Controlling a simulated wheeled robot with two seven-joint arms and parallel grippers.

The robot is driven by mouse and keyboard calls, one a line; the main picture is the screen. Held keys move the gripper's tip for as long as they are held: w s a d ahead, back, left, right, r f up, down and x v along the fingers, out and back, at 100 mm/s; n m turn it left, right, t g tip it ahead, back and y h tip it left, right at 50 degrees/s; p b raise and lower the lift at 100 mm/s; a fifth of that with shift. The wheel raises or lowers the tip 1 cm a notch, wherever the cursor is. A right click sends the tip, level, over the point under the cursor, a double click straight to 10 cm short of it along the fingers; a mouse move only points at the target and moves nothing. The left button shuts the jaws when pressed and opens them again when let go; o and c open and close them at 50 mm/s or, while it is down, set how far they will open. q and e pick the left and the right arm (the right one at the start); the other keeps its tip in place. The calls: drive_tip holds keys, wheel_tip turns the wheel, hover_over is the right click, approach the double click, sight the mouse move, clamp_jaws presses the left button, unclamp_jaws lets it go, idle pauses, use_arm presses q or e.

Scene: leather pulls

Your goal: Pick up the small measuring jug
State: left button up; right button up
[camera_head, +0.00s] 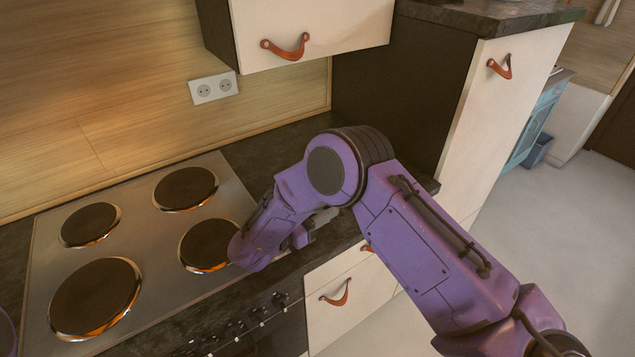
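I cannot make out a small measuring jug in the head view. My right arm comes in from the lower right and bends over the counter. My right gripper (303,235) is mostly hidden behind my own purple wrist, low over the counter strip right of the stove. A small pale grey shape shows beside it, and I cannot tell whether it is part of the gripper or another thing. I cannot see the fingertips. Only a sliver of purple, perhaps my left arm, shows at the lower left edge; my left gripper is out of view.
A stove (140,240) with several dark round hotplates fills the left. The dark counter (265,150) continues behind my arm to a tall cabinet (500,90). A wall cabinet (320,30) hangs above. Drawers (350,295) with leather pulls are below. Open floor (560,240) lies at right.

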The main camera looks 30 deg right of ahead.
drive_tip(key=d, duration=0.1)
drive_tip(key=d+p, duration=0.2)
drive_tip(key=d, duration=0.1)
drive_tip(key=shift+w+r, duration=0.2)
drive_tip(key=shift+w, duration=0.05)
drive_tip(key=shift+s+d, duration=0.1)
drive_tip(key=shift+d, duration=0.1)
drive_tip(key=shift+a, duration=0.15)
clamp_jaws()
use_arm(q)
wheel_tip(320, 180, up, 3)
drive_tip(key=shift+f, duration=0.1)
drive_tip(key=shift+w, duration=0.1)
use_arm(e)
drive_tip(key=shift+r, duration=0.15)
